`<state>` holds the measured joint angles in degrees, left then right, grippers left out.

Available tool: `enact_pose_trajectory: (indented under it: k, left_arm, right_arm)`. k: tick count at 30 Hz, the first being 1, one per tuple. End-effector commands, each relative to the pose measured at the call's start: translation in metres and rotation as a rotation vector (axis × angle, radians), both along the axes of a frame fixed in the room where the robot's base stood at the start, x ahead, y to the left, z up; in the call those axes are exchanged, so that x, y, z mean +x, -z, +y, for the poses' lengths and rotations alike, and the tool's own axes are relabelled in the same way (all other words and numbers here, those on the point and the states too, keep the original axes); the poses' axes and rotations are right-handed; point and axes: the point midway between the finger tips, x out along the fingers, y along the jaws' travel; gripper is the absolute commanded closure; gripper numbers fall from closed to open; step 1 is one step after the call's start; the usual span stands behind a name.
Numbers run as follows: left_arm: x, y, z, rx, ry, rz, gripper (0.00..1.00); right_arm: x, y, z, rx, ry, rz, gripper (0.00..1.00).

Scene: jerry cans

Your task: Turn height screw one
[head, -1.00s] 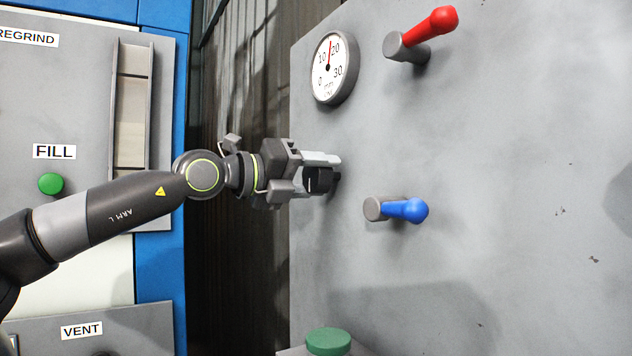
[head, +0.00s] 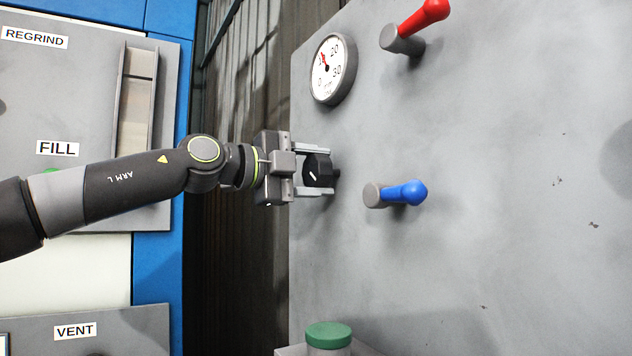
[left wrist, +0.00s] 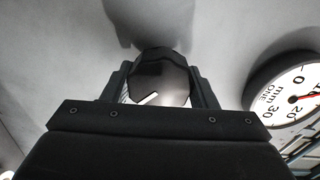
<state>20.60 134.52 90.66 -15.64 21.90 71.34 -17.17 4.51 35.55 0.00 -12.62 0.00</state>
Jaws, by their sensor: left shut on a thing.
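The height screw is a black knob (head: 318,170) with a white mark, standing out from the grey panel below the round gauge. My left gripper (head: 316,171) comes in from the left and is shut on the knob, one finger above and one below it. In the left wrist view the knob (left wrist: 161,80) sits between the two fingers (left wrist: 161,88), its white mark slanting up to the right. The white gauge (head: 328,70) has a red needle pointing to the upper left. In the left wrist view the gauge (left wrist: 288,95) reads "mm ONE". My right gripper is out of view.
A red lever (head: 423,16) is above right on the grey panel (head: 500,200), and a blue lever (head: 403,193) is right of the knob. A green-topped button (head: 328,336) is below. A blue-framed machine (head: 158,270) stands at left.

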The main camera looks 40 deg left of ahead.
Motion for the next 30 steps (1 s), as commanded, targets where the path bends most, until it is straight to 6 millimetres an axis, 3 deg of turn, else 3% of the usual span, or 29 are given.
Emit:
enact_pose_trajectory:
  k: [12,30]
  left_arm:
    - [0.0,0.0,0.0,-0.23,-0.001,0.066,0.7]
    - [0.0,0.0,0.0,-0.281,0.0,0.082,0.7]
  right_arm:
    - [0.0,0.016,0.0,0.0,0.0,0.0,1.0]
    - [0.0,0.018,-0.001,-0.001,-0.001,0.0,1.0]
